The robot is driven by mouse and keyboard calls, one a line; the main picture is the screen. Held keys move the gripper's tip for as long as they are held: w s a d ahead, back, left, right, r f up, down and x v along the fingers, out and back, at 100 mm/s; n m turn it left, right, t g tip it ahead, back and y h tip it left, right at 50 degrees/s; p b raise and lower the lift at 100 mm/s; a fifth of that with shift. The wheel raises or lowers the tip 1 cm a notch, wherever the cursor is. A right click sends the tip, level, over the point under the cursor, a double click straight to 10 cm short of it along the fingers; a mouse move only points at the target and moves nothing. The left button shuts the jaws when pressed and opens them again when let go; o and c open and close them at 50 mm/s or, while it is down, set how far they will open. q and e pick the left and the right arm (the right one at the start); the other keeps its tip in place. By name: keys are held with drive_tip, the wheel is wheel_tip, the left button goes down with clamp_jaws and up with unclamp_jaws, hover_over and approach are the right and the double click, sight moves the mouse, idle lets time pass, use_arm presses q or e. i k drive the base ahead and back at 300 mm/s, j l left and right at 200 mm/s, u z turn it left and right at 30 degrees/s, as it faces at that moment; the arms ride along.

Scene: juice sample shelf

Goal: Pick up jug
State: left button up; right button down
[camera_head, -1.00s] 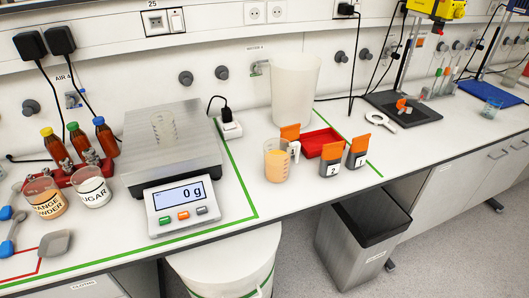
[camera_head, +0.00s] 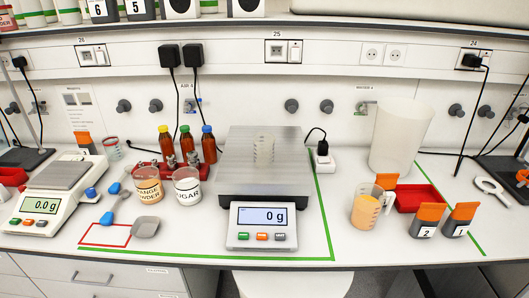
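A clear measuring jug (camera_head: 366,212) with a handle on its right side stands upright on the bench, right of the large scale. It holds orange liquid. A large translucent white vessel (camera_head: 401,135) stands behind it near the wall; its handle, if any, does not show. A small clear graduated beaker (camera_head: 264,150) stands on the metal plate of the large scale (camera_head: 263,216), whose display reads 0 g. Neither of my grippers is in view.
Orange-lidded dark containers (camera_head: 428,219) and a red tray (camera_head: 419,197) stand close right of the jug. Left of the scale are brown bottles (camera_head: 187,146), an orange powder beaker (camera_head: 148,186) and a sugar beaker (camera_head: 187,187). Bench is clear between scale and jug.

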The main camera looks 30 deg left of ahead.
sight(369, 197)
drive_tip(key=u, duration=0.5)
drive_tip(key=i+l+u, duration=0.1)
drive_tip(key=l+u, duration=0.95)
drive_tip(key=l, duration=0.1)
